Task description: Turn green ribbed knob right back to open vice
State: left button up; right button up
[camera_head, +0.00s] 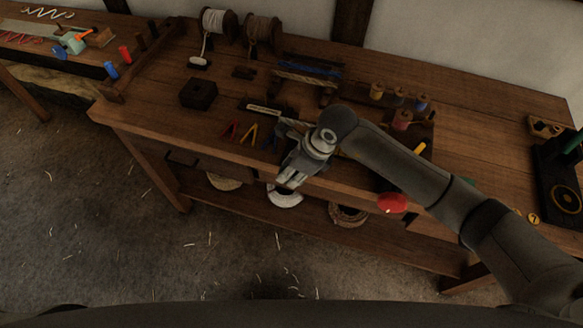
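I cannot make out a green ribbed knob for certain. A small pale green device (76,45) with blue and orange parts sits on the side table at the far left; it is too small to tell whether it is the vice. A red rounded knob (392,203) shows at the front edge of the main bench, beside my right forearm. My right gripper (291,180) points down at the bench's front edge, left of the red knob and apart from it. Its fingers are too small to tell open from shut, and no held thing shows. My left gripper is out of view.
The wooden bench (480,120) carries spools (220,24), a dark block (198,94) and yellow and red pliers-like tools (249,134). Rope coils (285,197) lie on the shelf below. A black device (560,180) stands at the right. Open floor (90,220) lies at left.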

jog(key=shift+f, duration=0.2)
jog(key=shift+c, duration=0.2)
grip_shut()
jog(key=shift+a, duration=0.1)
jog(key=shift+w+h, duration=0.1)
jog(key=shift+h, duration=0.3)
jog(key=shift+a+g+h+b, duration=0.15)
jog(key=shift+g+h+b, duration=0.15)
jog(key=shift+h+b, duration=0.25)
jog(key=shift+w+a+h+b, duration=0.1)
jog(key=shift+h+b, duration=0.4)
jog(key=shift+h, duration=0.15)
jog(key=shift+a+f+g+h+b, duration=0.15)
jog(key=shift+g+h+b, duration=0.65)
jog(key=shift+h+b, duration=1)
